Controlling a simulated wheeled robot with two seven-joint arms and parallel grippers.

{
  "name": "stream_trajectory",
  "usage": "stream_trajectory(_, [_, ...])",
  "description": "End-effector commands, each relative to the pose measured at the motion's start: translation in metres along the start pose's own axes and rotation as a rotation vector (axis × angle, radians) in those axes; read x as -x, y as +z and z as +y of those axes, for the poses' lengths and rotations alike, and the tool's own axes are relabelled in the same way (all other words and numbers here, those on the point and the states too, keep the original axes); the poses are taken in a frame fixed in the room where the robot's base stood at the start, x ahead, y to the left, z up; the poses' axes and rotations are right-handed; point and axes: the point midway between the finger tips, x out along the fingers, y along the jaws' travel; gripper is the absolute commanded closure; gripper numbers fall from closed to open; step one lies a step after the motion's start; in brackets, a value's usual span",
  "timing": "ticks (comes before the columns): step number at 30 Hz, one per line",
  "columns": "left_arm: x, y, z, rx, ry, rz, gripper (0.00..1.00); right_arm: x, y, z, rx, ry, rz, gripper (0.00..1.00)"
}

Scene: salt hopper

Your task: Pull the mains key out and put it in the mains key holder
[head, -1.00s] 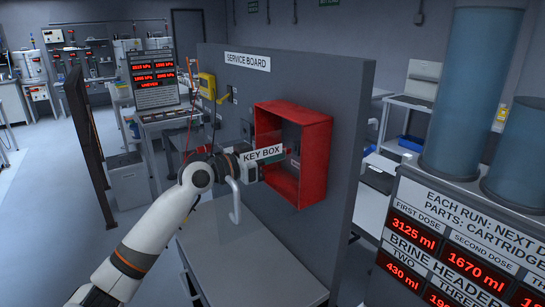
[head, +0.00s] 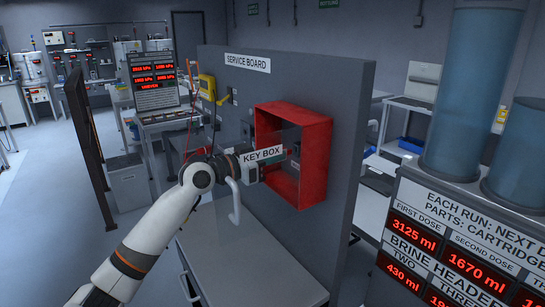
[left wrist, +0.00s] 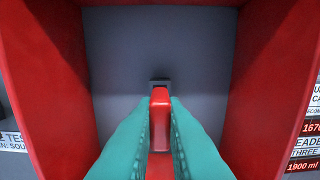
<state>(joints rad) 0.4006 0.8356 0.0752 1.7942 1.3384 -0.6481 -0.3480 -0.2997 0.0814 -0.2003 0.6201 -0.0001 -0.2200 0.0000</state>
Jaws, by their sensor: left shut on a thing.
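The mains key, a red block-shaped handle (left wrist: 160,118), stands in front of a small grey lock (left wrist: 160,83) on the back wall of the red key box (head: 316,160). My left gripper (head: 284,163) reaches into the box from the left. In the left wrist view its two teal fingers (left wrist: 160,126) press on both sides of the red handle. I cannot tell whether the key's shaft is still in the lock. The key is mostly hidden by my gripper in the head view. I cannot make out the mains key holder. My right gripper is not in view.
The box's clear door, labelled KEY BOX (head: 263,154), stands open with a pale handle (head: 234,200) close to my left wrist. The box is on the grey service board (head: 345,120). A grey cabinet top (head: 245,262) lies below. Display panels stand at the right.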

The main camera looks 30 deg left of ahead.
Motion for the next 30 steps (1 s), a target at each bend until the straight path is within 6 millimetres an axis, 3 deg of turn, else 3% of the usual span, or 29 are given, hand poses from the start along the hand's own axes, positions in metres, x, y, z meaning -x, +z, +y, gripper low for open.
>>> stream_trajectory(30, [-0.021,0.0,0.0,0.001,0.0,-0.001,1.0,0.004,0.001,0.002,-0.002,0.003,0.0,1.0])
